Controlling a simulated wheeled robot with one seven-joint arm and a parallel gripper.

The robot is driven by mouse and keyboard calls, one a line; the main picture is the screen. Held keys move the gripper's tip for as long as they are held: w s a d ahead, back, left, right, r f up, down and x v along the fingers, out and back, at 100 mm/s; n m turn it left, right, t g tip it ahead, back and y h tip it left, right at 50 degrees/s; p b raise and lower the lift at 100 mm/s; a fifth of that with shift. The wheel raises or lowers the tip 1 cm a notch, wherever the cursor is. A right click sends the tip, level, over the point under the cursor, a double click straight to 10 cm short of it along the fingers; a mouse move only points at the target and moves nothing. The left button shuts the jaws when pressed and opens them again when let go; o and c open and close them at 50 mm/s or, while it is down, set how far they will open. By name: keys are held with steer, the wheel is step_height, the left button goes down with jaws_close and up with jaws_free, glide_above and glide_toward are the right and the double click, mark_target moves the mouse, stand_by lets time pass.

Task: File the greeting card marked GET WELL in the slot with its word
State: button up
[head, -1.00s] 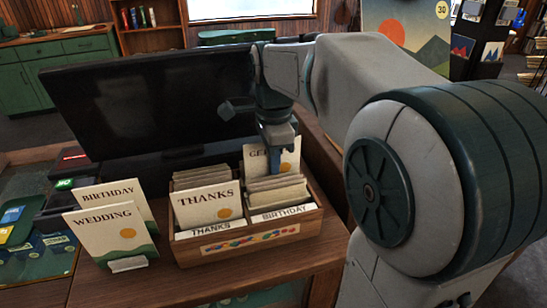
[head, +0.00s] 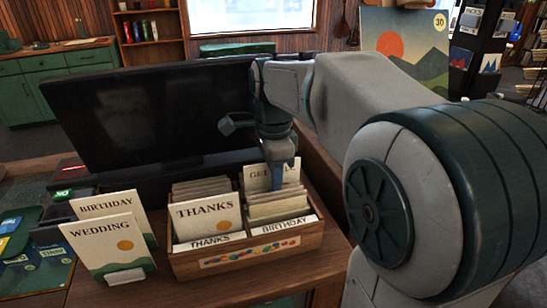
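A wooden card box (head: 250,262) stands on the counter with two columns of cards. Its front labels read THANKS (head: 211,241) at left and BIRTHDAY (head: 286,226) at right. A cream card (head: 256,172) stands upright in the right column, behind the BIRTHDAY cards; "GE" shows and the rest of its word is covered by my gripper. Its lower part is hidden by the cards in front. My gripper (head: 277,178) points down over this card and appears shut on it; one finger shows in front. Any label of the back slot is hidden.
A THANKS card (head: 205,216) stands at the front left of the box. WEDDING (head: 106,246) and BIRTHDAY (head: 112,206) cards stand in a holder to the left. A dark monitor (head: 150,112) rises close behind the box. Some bare counter (head: 190,290) lies in front.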

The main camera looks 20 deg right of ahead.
step_height(320, 180, up, 13)
steer(key=shift+r+p, duration=0.2)
steer(key=shift+p, duration=0.55)
